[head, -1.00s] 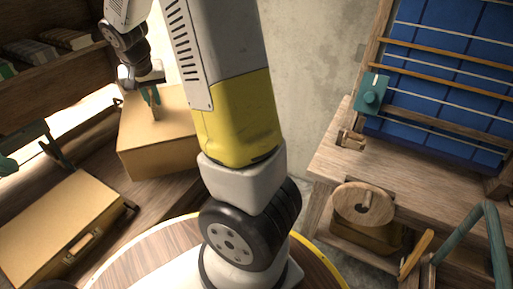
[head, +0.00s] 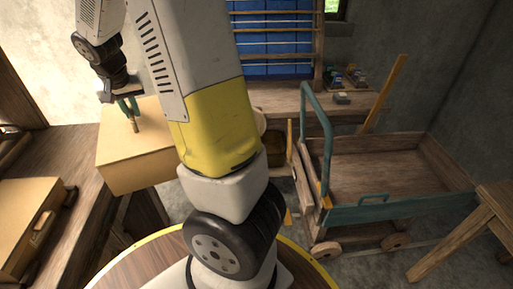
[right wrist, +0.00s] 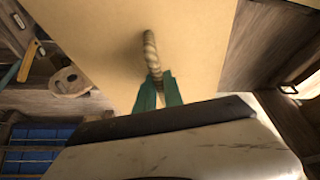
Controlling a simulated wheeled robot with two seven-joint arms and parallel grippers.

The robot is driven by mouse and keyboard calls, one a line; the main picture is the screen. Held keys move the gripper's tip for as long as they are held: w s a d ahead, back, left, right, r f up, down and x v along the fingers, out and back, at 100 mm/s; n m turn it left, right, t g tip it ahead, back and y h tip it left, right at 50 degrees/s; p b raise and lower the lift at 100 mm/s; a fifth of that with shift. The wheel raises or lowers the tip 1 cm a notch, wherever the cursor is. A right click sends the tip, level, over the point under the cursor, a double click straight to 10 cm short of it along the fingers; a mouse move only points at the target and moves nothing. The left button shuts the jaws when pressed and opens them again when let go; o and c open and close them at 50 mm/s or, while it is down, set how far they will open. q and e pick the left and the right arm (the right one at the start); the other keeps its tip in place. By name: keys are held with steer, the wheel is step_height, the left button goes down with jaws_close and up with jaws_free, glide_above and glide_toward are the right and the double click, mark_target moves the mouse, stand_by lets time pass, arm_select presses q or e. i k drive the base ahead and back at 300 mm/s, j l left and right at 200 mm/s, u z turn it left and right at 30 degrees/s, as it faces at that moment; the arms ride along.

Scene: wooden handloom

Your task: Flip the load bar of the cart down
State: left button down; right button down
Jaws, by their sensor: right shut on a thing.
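The wooden cart (head: 385,160) stands on the floor at the right of the head view. It has a tall teal hooped bar (head: 325,125) standing up at its left end and a teal front side rail (head: 400,208) with a small handle. A slanted ochre bar (head: 384,92) rises behind the cart. I cannot tell which of these is the load bar. My right gripper (head: 128,107) is shut on the rope handle (right wrist: 150,50) of a tan box (head: 140,158); its teal fingers (right wrist: 158,92) show in the right wrist view. My left gripper is not in view.
A tan case (head: 25,215) lies on the wooden bench at left. A loom with blue panels (head: 275,45) and a worktable (head: 350,105) stand behind the cart. A wooden trestle (head: 470,230) is at the far right. My arm covers the middle of the view.

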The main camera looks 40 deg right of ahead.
mark_target(357, 181)
steer(key=k+j+z, duration=0.15)
steer(key=k+z, duration=0.15)
steer(key=k+j+z, duration=0.1)
steer(key=k+z, duration=0.35)
steer(key=z, duration=1.05)
steer(key=i+l, duration=0.25)
steer(key=l, duration=0.15)
steer(key=i+l+u, duration=0.1)
steer(key=i+l, duration=0.4)
steer(key=l, duration=0.3)
steer(key=i+l+u, duration=0.1)
steer(key=i+l, duration=0.15)
steer(key=l, duration=0.15)
steer(key=i+l, duration=0.2)
steer(key=l, duration=0.2)
steer(key=i, duration=0.4)
